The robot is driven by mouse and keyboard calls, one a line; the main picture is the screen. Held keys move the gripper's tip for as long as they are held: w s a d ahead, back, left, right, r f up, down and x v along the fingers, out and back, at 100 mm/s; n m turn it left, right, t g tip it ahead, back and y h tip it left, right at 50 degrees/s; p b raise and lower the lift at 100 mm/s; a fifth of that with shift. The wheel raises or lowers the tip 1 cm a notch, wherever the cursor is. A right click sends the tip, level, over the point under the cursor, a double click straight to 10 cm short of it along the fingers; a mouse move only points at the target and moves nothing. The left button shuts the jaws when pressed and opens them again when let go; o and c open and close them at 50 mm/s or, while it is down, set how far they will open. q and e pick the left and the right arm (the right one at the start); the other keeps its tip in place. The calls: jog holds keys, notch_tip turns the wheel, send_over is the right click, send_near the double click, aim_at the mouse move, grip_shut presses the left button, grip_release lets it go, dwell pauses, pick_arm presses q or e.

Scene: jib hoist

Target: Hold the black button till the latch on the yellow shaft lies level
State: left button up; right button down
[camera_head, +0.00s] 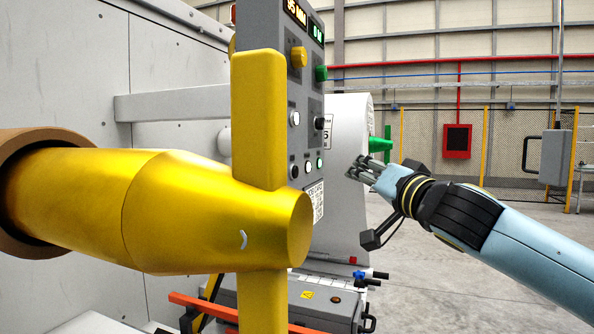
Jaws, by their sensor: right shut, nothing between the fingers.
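The yellow shaft (80,205) juts in from the left and fills much of the near view. Its yellow latch (257,115) stands upright, across the shaft's end, with one arm above and one below. Behind it is the grey control panel (274,80). A black button (319,122) sticks out from its right column; another dark round control (295,171) sits lower left. I cannot tell which one is pressed, if any. My right gripper (362,169) is shut and empty, pointing left, to the right of the panel and apart from the buttons in the picture. My left gripper is out of view.
A yellow knob (298,56) and a green knob (321,73) sit high on the panel. A green shaft (380,145) on a white drum (350,190) lies behind my right gripper. A brown roll (30,245) surrounds the yellow shaft. Open floor lies to the right.

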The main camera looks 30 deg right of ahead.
aim_at(296, 172)
jog(key=w+a+p, duration=0.4)
jog(key=w+a, duration=0.1)
jog(key=w, duration=0.1)
jog(key=shift+a, duration=0.25)
jog(key=shift+w, duration=0.2)
dwell(1.2)
jog(key=shift+w+a, duration=0.2)
jog(key=shift+a, duration=0.05)
jog(key=shift+w+a+p, duration=0.3)
jog(key=shift+w, duration=0.05)
dwell(0.8)
jog(key=shift+d, duration=0.1)
dwell(3.2)
jog(key=shift+s+d+b, duration=0.3)
jog(key=shift+s+d, duration=0.15)
jog(key=shift+s, duration=0.2)
